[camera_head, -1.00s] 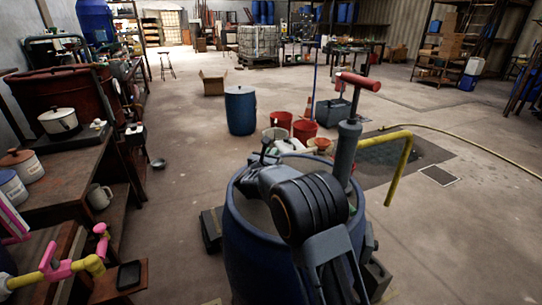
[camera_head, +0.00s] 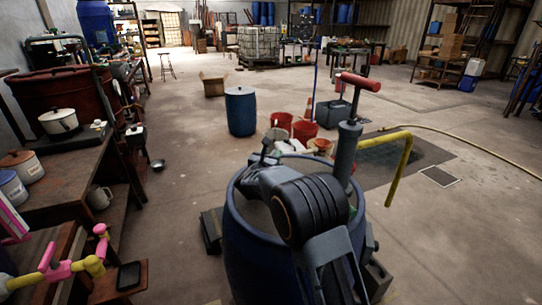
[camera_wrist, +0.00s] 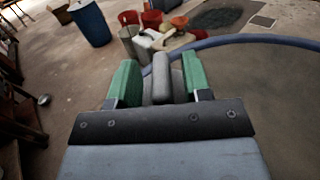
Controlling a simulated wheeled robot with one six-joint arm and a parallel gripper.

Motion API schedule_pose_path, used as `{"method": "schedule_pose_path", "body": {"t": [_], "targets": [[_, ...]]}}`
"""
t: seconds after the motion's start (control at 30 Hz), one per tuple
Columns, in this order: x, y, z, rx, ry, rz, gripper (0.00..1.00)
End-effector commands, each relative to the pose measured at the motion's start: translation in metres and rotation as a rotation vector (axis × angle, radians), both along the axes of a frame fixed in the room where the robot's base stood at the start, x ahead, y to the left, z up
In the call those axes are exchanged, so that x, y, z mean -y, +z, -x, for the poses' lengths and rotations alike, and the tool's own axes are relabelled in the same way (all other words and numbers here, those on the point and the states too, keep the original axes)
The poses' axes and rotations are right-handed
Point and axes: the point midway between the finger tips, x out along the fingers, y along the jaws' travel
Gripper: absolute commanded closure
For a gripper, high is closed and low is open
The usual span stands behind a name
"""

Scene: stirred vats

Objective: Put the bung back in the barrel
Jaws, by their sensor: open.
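The blue barrel (camera_head: 238,235) stands in front of me, and its rim also curves across the wrist view (camera_wrist: 235,42). My gripper (camera_wrist: 162,80) is over the barrel's far part, with its two green pads apart. An upright grey piece (camera_wrist: 161,76) stands between the pads, with a gap on both sides. I cannot tell whether it is the bung. In the head view my gripper (camera_head: 266,152) is small and dark above the far rim. The barrel's bung hole is not visible. My arm covers much of the barrel top.
A hand pump (camera_head: 347,145) with a red handle and yellow spout (camera_head: 405,165) rises at the barrel's right. Red buckets (camera_head: 304,130) and a blue drum (camera_head: 240,110) stand beyond. A cluttered workbench (camera_head: 80,185) is at left. Open floor lies between.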

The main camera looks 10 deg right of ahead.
Motion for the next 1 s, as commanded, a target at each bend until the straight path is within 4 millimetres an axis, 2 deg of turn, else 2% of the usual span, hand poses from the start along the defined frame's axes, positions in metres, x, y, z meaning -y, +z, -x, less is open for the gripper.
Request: {"method": "schedule_pose_path", "body": {"t": [0.07, 0.4, 0.6, 0.8, 1.0], "targets": [[-0.005, 0.002, 0.005, -0.001, 0.002, 0.001, 0.56], [-0.042, 0.002, 0.06, 0.0, 0.004, 0.0, 0.56], [-0.058, 0.001, 0.085, 0.0, 0.002, 0.0, 0.56], [-0.065, 0.001, 0.098, 0.0, 0.001, 0.0, 0.56], [-0.067, 0.001, 0.1, 0.0, 0.0, 0.0, 0.56]]}}
